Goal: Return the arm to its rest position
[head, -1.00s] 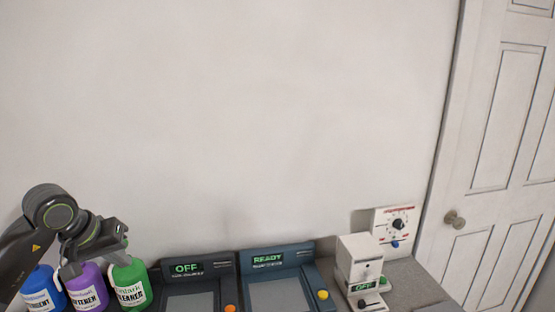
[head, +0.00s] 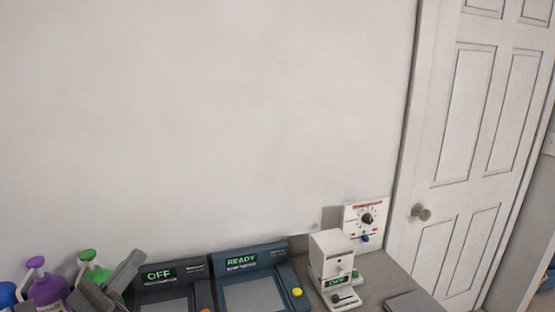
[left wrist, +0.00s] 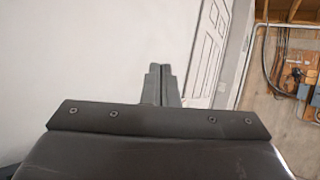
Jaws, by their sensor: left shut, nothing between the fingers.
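My left gripper (head: 108,286) is low at the left of the head view, in front of the purple bottle (head: 46,290) and the green bottle (head: 92,270), partly hiding them. In the left wrist view its two fingers (left wrist: 160,84) are together with nothing between them, and the wall and door show beyond. Whether it touches a bottle I cannot tell. My right gripper is not in view.
A blue bottle (head: 8,295) is at the left edge. Two dark consoles stand on the counter, one reading OFF (head: 162,275), one reading READY (head: 241,262). A white device (head: 333,257) and a wall dial panel (head: 366,219) are near the door (head: 470,130).

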